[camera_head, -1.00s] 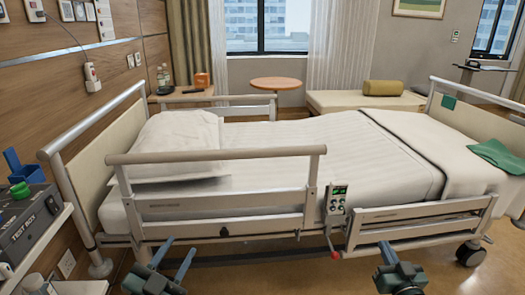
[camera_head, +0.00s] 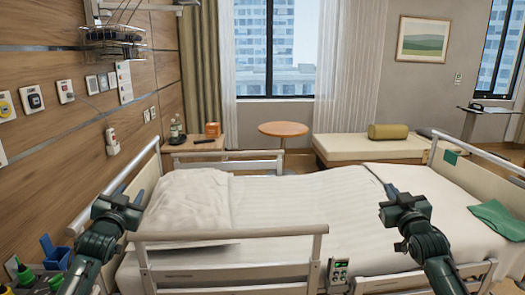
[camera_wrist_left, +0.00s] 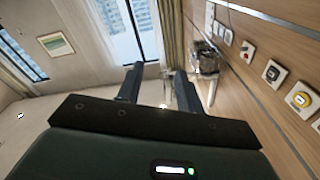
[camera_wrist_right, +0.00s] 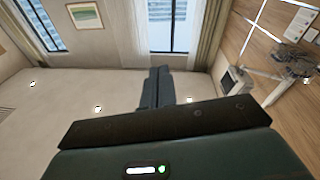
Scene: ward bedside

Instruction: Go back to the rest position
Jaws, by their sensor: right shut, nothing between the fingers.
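My left gripper (camera_head: 122,200) is raised at the left, in front of the bed's head end and pillow. In the left wrist view its two fingers (camera_wrist_left: 156,76) stand apart with nothing between them, so it is open. My right gripper (camera_head: 392,192) is raised in front of the right half of the bed. In the right wrist view its fingers (camera_wrist_right: 157,78) are together and empty. Both forearms come up from the bottom of the head view, and neither gripper visibly touches anything.
The bed (camera_head: 300,205) lies ahead, with a near side rail (camera_head: 230,234) and a hand control (camera_head: 338,268) on it. A pillow (camera_head: 185,200) is at its left end, a green cloth (camera_head: 495,218) at its right. A blue holder (camera_head: 54,252) stands at lower left, beside the wood wall.

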